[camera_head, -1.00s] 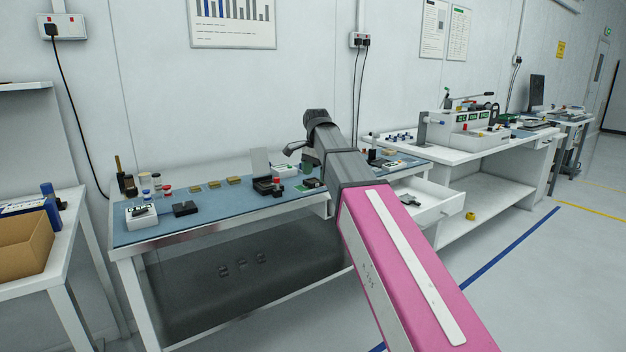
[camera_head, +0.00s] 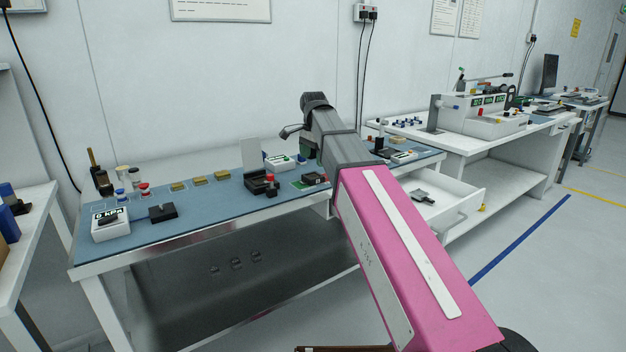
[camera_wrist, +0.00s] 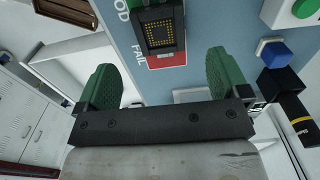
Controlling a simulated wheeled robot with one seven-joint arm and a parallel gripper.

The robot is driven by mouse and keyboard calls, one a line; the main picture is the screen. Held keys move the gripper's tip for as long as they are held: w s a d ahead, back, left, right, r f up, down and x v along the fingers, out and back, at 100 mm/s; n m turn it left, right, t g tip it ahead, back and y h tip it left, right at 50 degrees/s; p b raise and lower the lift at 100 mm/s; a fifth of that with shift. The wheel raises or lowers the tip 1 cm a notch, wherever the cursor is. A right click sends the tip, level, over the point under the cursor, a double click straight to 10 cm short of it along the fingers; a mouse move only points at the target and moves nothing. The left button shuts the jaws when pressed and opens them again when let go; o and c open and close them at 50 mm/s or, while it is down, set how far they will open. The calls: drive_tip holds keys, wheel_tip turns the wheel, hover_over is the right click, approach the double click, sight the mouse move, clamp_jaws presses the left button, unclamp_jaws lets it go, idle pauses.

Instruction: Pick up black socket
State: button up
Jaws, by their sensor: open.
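In the wrist view, my gripper (camera_wrist: 163,72) is open, its two green fingers apart with nothing between them. Beyond the fingertips, a dark square socket-like part (camera_wrist: 160,34) with rows of gold contacts lies on a panel marked "FAIL" with a red area. In the head view, a black socket (camera_head: 262,184) with a raised lid and a red knob stands mid-bench. A flat black block (camera_head: 163,213) lies to its left. I cannot tell which of these is the black socket of the task.
The blue-topped bench (camera_head: 215,213) also bears a white gauge box (camera_head: 110,223), small brass-coloured blocks (camera_head: 200,181) and bottles. An open drawer (camera_head: 455,200) juts out at the right. In the wrist view, a black cylinder (camera_wrist: 297,113) lies near the right finger.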

sight(313, 176)
drive_tip(key=shift+a+f, duration=0.1)
drive_tip(key=shift+f, duration=3.2)
drive_tip(key=c, duration=1.1)
